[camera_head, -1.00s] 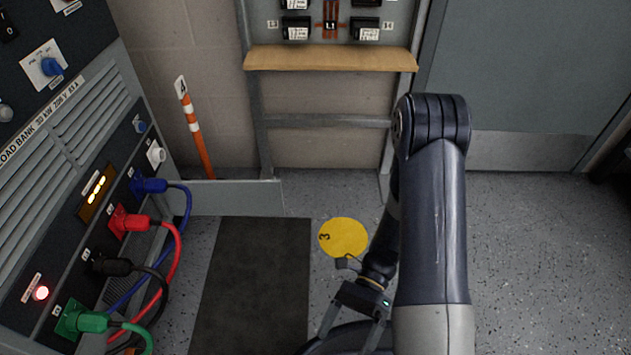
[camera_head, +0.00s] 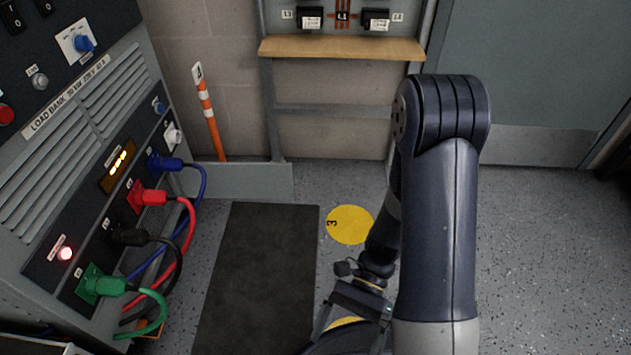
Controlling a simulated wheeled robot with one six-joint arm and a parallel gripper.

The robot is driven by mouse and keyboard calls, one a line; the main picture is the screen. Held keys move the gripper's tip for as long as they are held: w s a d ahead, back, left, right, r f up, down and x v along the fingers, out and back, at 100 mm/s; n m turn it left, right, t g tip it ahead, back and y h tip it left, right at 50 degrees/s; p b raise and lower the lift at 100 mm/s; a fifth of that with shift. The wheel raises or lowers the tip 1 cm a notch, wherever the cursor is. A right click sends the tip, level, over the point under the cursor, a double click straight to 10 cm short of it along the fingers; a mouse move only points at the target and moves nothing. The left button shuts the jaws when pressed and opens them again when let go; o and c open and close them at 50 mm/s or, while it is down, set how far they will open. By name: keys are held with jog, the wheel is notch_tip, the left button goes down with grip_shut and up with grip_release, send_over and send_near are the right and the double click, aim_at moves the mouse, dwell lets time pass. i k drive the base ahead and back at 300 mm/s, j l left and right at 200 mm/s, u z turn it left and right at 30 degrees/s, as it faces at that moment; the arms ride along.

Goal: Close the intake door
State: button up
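I cannot make out an intake door in this view. A grey panel edge (camera_head: 40,345) shows at the bottom left corner, and I cannot tell what it belongs to. My gripper (camera_head: 350,335) hangs low at the bottom centre, under my folded arm. Its two fingers are spread apart with nothing seen between them. The tips are near the bottom edge of the picture and hard to see. The gripper is well to the right of the load bank (camera_head: 62,172) and touches nothing visible.
Blue, red, black and green plugs (camera_head: 105,286) sit in the load bank, their cables looping right. A dark mat (camera_head: 258,275) and a yellow floor disc (camera_head: 350,225) lie on the floor. An orange-white post (camera_head: 209,115) and wooden shelf (camera_head: 340,48) stand behind. The right floor is clear.

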aim_at(234, 179)
jog(key=k+l+u, duration=0.1)
jog(key=l, duration=0.15)
jog(key=i+z, duration=0.1)
jog(key=i+j, duration=0.45)
jog(key=i, duration=0.15)
jog(key=i+j, duration=0.45)
jog(key=i, duration=0.2)
